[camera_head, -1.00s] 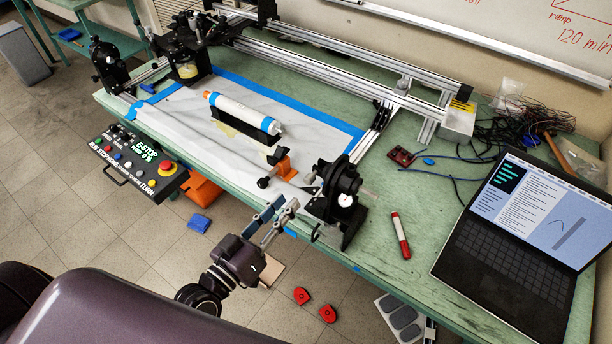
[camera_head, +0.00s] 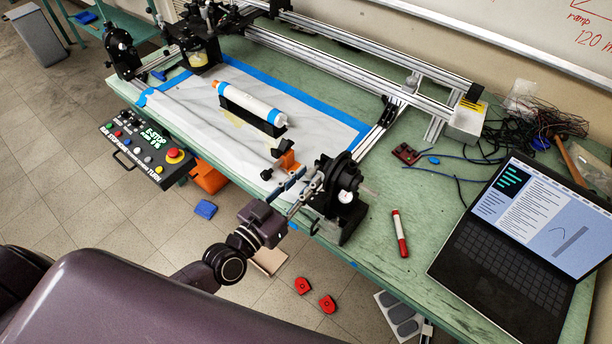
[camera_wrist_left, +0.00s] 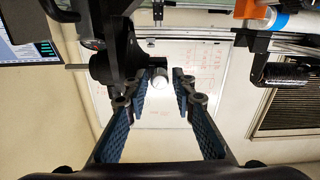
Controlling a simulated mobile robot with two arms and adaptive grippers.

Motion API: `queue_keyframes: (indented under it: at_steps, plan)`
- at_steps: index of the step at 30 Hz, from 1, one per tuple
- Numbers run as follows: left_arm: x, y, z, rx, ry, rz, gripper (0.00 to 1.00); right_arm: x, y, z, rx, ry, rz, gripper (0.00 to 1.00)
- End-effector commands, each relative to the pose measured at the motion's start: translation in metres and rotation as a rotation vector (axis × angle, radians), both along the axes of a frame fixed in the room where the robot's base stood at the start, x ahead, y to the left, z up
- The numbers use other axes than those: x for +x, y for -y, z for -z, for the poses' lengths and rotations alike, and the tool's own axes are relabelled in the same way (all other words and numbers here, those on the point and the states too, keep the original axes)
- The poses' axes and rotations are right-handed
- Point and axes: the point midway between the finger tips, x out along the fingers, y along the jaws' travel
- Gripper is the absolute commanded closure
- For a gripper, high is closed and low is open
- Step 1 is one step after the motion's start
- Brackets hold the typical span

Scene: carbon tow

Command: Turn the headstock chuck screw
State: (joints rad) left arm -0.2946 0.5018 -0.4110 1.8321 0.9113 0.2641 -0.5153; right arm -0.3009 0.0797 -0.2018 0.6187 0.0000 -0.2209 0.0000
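The black headstock (camera_head: 342,186) stands at the near edge of the table, right of the middle in the head view. It also shows at the upper left of the left wrist view (camera_wrist_left: 118,66). A pale round piece (camera_wrist_left: 159,77), perhaps the chuck screw, shows between my fingers in that view; I cannot tell its exact distance. My left gripper (camera_head: 297,184) is just left of the headstock in the head view. My right gripper is not in view.
A white and blue tube (camera_head: 250,106) lies in a black cradle on the taped sheet. An orange clamp (camera_head: 286,160) stands close to my left gripper. A red marker (camera_head: 399,233), a laptop (camera_head: 525,225) and cables lie to the right. A control panel (camera_head: 147,152) hangs at the left edge.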

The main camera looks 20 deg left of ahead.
Motion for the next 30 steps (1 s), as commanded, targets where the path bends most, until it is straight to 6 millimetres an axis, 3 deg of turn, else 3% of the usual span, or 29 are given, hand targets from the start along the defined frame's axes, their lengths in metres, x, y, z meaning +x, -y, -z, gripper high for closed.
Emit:
queue_keyframes:
  at_steps: [10, 17, 30]
  plan:
    - [0.0037, 0.0020, 0.0005, -0.002, -0.002, 0.001, 0.76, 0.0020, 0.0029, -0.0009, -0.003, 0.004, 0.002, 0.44]
    - [0.0036, 0.0019, 0.0005, -0.002, -0.002, 0.001, 1.00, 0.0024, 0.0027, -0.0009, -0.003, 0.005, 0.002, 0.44]
    - [0.0035, 0.0018, 0.0004, -0.066, -0.025, 0.001, 1.00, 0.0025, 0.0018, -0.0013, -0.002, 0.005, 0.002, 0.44]
